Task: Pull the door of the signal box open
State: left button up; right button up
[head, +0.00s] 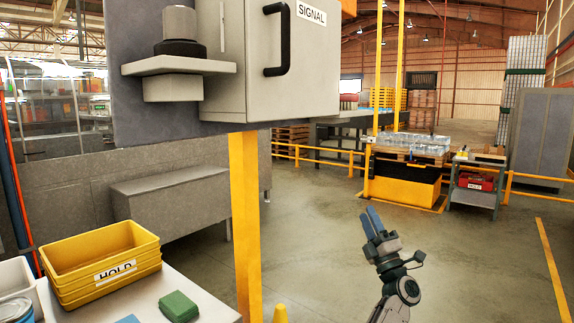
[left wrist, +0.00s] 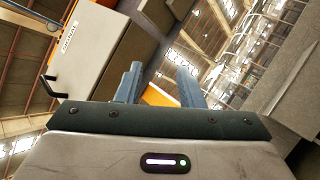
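The pale grey signal box (head: 315,75) hangs on a dark grey panel at the top of the head view. Its door looks shut and has a SIGNAL label (head: 311,13) and a black upright bar handle (head: 277,40). That view also shows the box (left wrist: 92,55), tilted, with the handle (left wrist: 48,88) at far left.
A yellow post (head: 245,225) stands below the box. Yellow HOLD bins (head: 105,285) sit on a table (head: 190,285) at lower left. A shelf bracket (head: 178,67) sticks out left of the door.

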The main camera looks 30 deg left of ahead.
pick_arm(q)
jog(key=s+r+n+g+y+p, duration=0.1)
jog(key=s+r+n+g, duration=0.2)
jog(key=r+n+g, duration=0.45)
jog(key=s+a+r+n+g+p, duration=0.1)
jog(key=s+r+n+g, duration=0.25)
jog(key=r, duration=0.65)
jog(key=s+r+n+g+y+p, duration=0.1)
jog(key=s+r+n+g, duration=0.2)
jog(key=r+n+g, duration=0.35)
jog(key=n+h+p, duration=0.4)
jog(key=n+h, duration=0.2)
jog(key=n, duration=0.2)
send_near(289, 32)
jog(key=shift+m, duration=0.25)
jog(key=a+p, duration=0.1)
jog(key=a, duration=0.2)
jog(key=a+p, duration=0.1)
jog(key=a, duration=0.2)
jog(key=s+a+p, duration=0.1)
jog(key=a, duration=0.2)
jog(key=shift+s+a+p, duration=0.1)
jog(key=shift+a+p, duration=0.1)
jog(key=shift+p, duration=0.2)
jog(key=shift+a+f+p, duration=0.15)
jog(key=shift+a+p, duration=0.15)
jog(key=shift+a, duration=0.4)
jog(key=shift+c, duration=0.4)
grip_shut()
